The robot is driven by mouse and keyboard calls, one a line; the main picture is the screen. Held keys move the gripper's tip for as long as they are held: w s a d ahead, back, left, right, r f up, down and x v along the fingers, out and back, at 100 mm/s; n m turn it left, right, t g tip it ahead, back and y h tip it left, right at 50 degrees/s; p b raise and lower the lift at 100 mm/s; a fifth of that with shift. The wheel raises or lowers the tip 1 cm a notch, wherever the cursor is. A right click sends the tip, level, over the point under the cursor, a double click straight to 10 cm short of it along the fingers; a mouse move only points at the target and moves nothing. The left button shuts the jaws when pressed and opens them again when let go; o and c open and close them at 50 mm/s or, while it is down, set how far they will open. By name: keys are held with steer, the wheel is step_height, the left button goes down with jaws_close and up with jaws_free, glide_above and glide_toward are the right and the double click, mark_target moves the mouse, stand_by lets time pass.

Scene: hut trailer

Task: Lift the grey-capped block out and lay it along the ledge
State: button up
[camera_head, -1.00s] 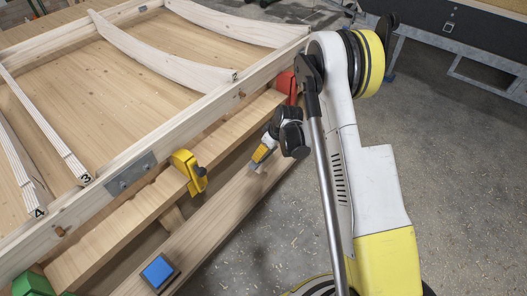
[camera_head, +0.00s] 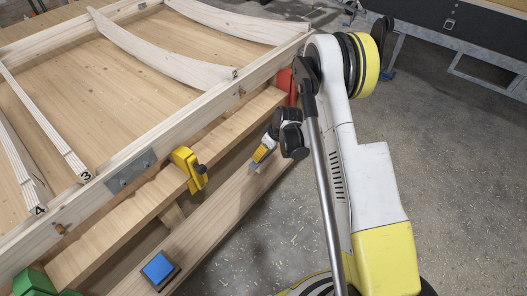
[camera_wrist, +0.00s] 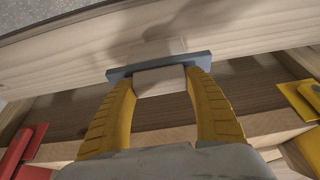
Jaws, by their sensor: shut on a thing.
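The grey-capped block (camera_wrist: 160,82) is pale wood with a flat grey plate (camera_wrist: 118,74) at its far end. In the wrist view, my gripper (camera_wrist: 160,88) has its two yellow fingers closed on the block's sides, just behind the grey plate. In the head view, my gripper (camera_head: 259,158) is low beside the bench, over the inner edge of the ledge (camera_head: 217,208), and a bit of the grey plate (camera_head: 256,167) shows. The ledge is a long pale plank, also seen beyond the block in the wrist view (camera_wrist: 240,35). Whether the block touches it is unclear.
A blue-topped block (camera_head: 159,269) sits on the near part of the ledge. A yellow clamp (camera_head: 188,168) and a red clamp (camera_head: 287,87) flank my gripper on the bench side. Green pieces (camera_head: 33,282) are at lower left. The ledge between the blue-topped block and my gripper is clear.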

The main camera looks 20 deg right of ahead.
mark_target(264, 157)
steer(key=shift+f, duration=0.25)
steer(key=shift+f, duration=0.7)
steer(key=shift+f, duration=0.75)
stand_by(0.3)
steer(key=o, duration=1.5)
steer(key=v, duration=1.2)
steer(key=shift+a, duration=0.1)
